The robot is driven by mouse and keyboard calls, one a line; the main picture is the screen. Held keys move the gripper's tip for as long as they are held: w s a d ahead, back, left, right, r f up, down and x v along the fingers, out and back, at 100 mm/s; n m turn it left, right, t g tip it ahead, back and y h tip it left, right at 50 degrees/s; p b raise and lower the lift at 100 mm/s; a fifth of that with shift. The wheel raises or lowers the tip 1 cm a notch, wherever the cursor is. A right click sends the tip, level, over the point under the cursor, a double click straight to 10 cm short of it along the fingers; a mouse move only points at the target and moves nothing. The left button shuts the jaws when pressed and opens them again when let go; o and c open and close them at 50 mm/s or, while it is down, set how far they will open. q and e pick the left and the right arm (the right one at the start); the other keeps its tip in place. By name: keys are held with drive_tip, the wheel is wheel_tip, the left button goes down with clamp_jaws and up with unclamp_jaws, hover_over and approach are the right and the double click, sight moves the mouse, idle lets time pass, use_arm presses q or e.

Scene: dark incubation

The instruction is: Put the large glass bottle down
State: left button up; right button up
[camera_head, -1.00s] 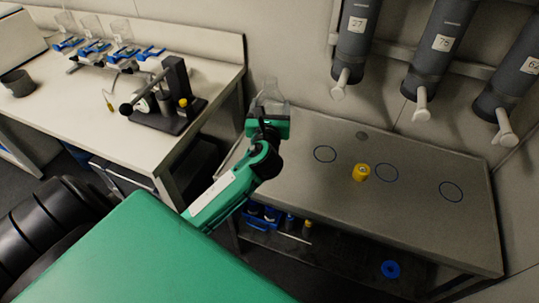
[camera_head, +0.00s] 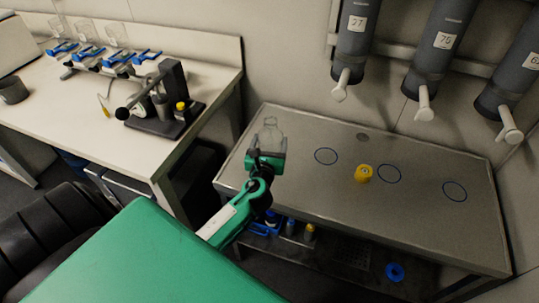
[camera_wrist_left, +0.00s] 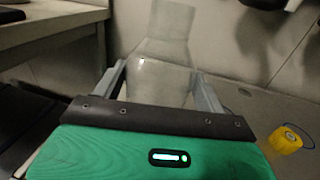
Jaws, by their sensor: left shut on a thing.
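The large glass bottle (camera_head: 270,133) is clear and upright, at the left end of the grey metal table (camera_head: 310,203) in the head view. My left gripper (camera_head: 266,155) is shut on it; the green gripper body hides its lower part. In the left wrist view the bottle (camera_wrist_left: 163,62) stands between the two grey fingers. I cannot tell whether its base touches the table. My right gripper is not in view.
A yellow object (camera_head: 363,173) stands on the table, right of the bottle, among blue circle marks (camera_head: 326,156). Grey numbered dispensers (camera_head: 435,45) hang above the table. A white bench (camera_head: 85,110) with a dark stand (camera_head: 165,105) is at the left.

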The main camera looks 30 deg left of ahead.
use_arm(q)
wheel_tip(320, 180, down, 4)
drive_tip(key=shift+r+b, duration=0.25)
drive_tip(key=shift+b, duration=0.3)
drive_tip(key=shift+f, duration=0.45)
drive_tip(key=o, duration=0.9)
drive_tip(key=shift+f, duration=0.15)
drive_tip(key=o, duration=0.4)
drive_tip(key=shift+o, duration=0.3)
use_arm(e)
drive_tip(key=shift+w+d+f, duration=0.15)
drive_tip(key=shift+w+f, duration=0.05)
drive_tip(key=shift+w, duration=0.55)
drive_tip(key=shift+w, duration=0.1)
